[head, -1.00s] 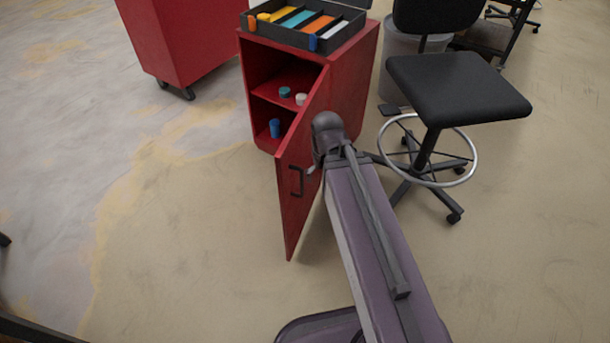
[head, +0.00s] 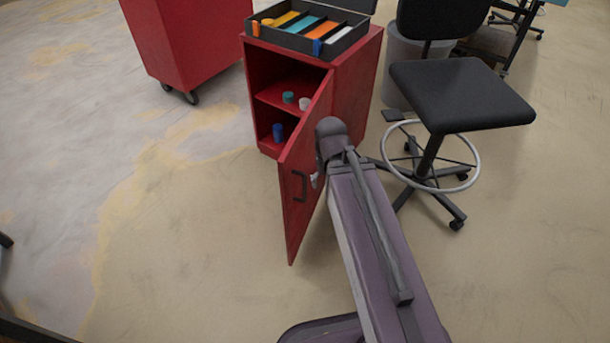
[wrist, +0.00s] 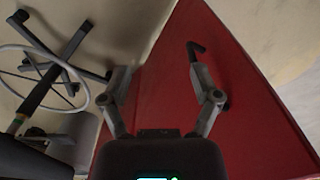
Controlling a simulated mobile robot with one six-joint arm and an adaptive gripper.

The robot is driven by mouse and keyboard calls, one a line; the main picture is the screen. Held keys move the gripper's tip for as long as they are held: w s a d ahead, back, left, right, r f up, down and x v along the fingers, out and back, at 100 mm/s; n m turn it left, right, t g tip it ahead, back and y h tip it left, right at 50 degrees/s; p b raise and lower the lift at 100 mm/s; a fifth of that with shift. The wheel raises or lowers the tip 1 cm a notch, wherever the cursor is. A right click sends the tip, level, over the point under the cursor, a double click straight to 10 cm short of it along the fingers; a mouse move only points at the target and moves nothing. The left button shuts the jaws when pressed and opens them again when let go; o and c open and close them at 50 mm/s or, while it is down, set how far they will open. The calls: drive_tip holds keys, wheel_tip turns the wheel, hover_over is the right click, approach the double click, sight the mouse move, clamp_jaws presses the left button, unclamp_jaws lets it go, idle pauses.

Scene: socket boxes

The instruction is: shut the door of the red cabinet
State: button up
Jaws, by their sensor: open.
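The red cabinet (head: 357,88) stands at the top middle of the head view. Its door (head: 304,190) is swung wide open toward me, with a dark handle (head: 299,186) on its face. Inside are a blue cylinder (head: 278,133), a green one (head: 288,97) and a white one (head: 305,103). My gripper (wrist: 155,78) is open in the wrist view, its fingers spread over the red door panel (wrist: 160,100). In the head view my arm hides most of the gripper, which sits on the right side of the door. I cannot tell whether it touches the door.
An open case with coloured compartments (head: 270,37) lies on the cabinet top. A black stool (head: 460,95) with a foot ring stands close to the right, a grey bin (head: 400,60) behind it. Another red cabinet on casters (head: 190,40) stands at the left. The floor in front is clear.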

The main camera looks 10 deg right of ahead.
drive_tip(key=shift+r+p, duration=0.5)
drive_tip(key=shift+r, duration=0.1)
drive_tip(key=c, duration=0.6)
wheel_tip(320, 180, up, 41)
drive_tip(key=p, duration=4.1)
drive_tip(key=shift+f, duration=0.1)
clamp_jaws()
